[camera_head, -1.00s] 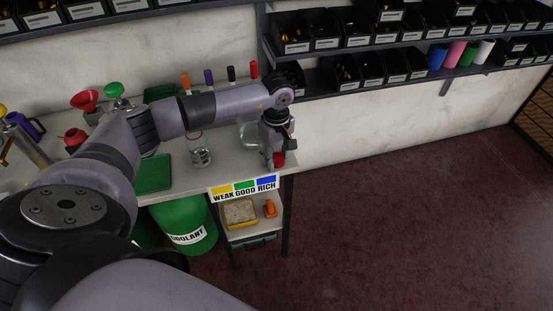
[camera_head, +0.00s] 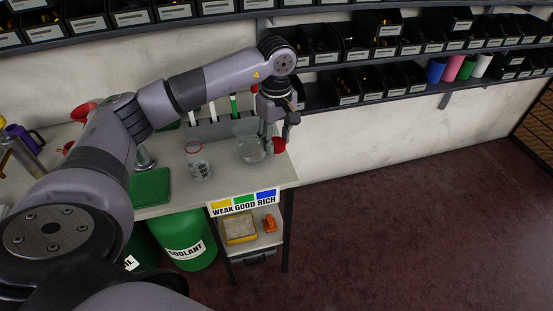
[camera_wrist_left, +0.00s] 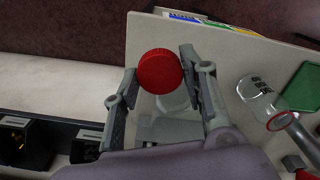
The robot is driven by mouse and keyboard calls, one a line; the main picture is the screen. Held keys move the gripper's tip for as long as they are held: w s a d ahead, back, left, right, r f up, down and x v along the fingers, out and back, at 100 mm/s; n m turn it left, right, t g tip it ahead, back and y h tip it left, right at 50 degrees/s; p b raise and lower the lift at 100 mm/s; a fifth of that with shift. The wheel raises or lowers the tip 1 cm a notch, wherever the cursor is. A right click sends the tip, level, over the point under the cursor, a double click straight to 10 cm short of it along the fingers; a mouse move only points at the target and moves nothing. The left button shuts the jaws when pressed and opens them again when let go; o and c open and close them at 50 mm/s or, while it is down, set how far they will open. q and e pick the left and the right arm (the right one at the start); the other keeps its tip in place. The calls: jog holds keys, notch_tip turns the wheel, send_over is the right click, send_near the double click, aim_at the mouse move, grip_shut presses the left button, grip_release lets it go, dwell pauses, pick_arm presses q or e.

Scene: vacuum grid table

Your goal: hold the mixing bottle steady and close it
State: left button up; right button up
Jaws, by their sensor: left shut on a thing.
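The mixing bottle (camera_head: 199,165) appears to be the clear bottle with a red rim standing upright on the table, left of my left gripper. It also shows in the left wrist view (camera_wrist_left: 259,98), with its red-ringed mouth open. My left gripper (camera_head: 270,143) is shut on a round red cap (camera_head: 279,146), held above the table's right end. In the left wrist view, the red cap (camera_wrist_left: 160,72) sits between the two fingertips. My right gripper is not in view.
A clear jug (camera_head: 249,148) stands just behind and left of the cap. A green tray (camera_head: 152,188) lies left of the bottle. A grey rack with markers (camera_head: 212,128) is at the back, below shelves of black bins (camera_head: 345,85).

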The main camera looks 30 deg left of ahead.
aim_at(277, 143)
pick_arm(q)
notch_tip(277, 143, up, 8)
jog(key=shift+r, duration=0.2)
dwell(0.3)
jog(key=s+d+f+m, duration=0.4)
jog(key=s+d+m, duration=0.2)
jog(key=s+m, duration=0.1)
jog(key=s+d+f+m, duration=0.4)
jog(key=s+d+m, duration=0.3)
jog(key=shift+s+d, duration=0.2)
jog(key=shift+s, duration=0.2)
jog(key=shift+s+a, duration=0.1)
